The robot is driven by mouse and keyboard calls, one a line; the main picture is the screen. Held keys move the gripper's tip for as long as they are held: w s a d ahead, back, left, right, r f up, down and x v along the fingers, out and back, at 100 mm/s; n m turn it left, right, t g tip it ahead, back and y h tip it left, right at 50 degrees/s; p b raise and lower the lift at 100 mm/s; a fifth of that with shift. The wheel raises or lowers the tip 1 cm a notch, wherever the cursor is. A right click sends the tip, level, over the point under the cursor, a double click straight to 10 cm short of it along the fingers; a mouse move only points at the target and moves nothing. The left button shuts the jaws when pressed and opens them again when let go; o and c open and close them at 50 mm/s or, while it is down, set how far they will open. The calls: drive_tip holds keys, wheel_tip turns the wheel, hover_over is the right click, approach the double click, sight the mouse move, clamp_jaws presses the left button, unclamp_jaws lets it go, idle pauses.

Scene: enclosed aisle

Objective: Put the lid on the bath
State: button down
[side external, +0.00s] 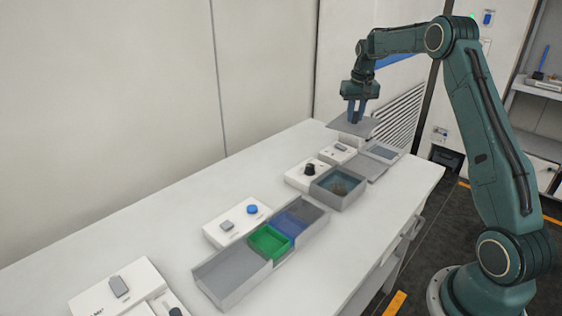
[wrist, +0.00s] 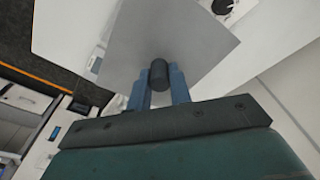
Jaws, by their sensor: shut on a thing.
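My gripper (side external: 355,113) is high over the far end of the table, its blue fingers pointing down. In the wrist view my gripper (wrist: 159,78) is shut on the dark round knob (wrist: 158,73) of the lid. The lid is a flat grey plate (side external: 340,125); it hangs roughly level above the table and also shows in the wrist view (wrist: 190,38). The bath is probably the open grey box (side external: 325,193) with a dark teal inside. It stands nearer the camera than the lid, and its top is uncovered. I cannot make it out in the wrist view.
A white box with a black knob (side external: 310,169) stands beside the bath. A flat grey plate (side external: 364,166) and a shallow tray (side external: 382,152) lie beyond it. Nearer are a grey tray (side external: 232,272), a green bin (side external: 269,241), a blue bin (side external: 290,223) and white control boxes (side external: 236,223).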

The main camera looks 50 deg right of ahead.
drive_tip(key=w+a+f+n, duration=0.1)
drive_tip(key=a+f+n, duration=0.1)
drive_tip(key=a, duration=0.8)
drive_tip(key=w+a+f+n, duration=0.1)
drive_tip(key=a+f+n, duration=0.15)
drive_tip(key=a, duration=0.65)
drive_tip(key=s+a+f+n, duration=0.1)
drive_tip(key=s+a+f, duration=0.1)
drive_tip(key=a, duration=0.5)
drive_tip(key=s+a+f+n, duration=0.2)
drive_tip(key=s+a, duration=0.1)
drive_tip(key=a, duration=0.5)
drive_tip(key=shift+s+y, duration=0.3)
drive_tip(key=shift+y, duration=0.1)
drive_tip(key=w+a+r+n, duration=0.3)
drive_tip(key=w+a, duration=0.1)
drive_tip(key=a, duration=0.4)
drive_tip(key=w+a+r+n, duration=0.3)
drive_tip(key=w+a, duration=0.2)
drive_tip(key=a, duration=0.3)
drive_tip(key=w+a+r+n+y, duration=0.1)
drive_tip(key=w+a+r+n, duration=0.2)
drive_tip(key=a, duration=0.6)
drive_tip(key=shift+w+r, duration=0.2)
drive_tip(key=shift+w, duration=0.7)
wheel_tip(320, 180, down, 16)
drive_tip(key=shift+r, duration=0.15)
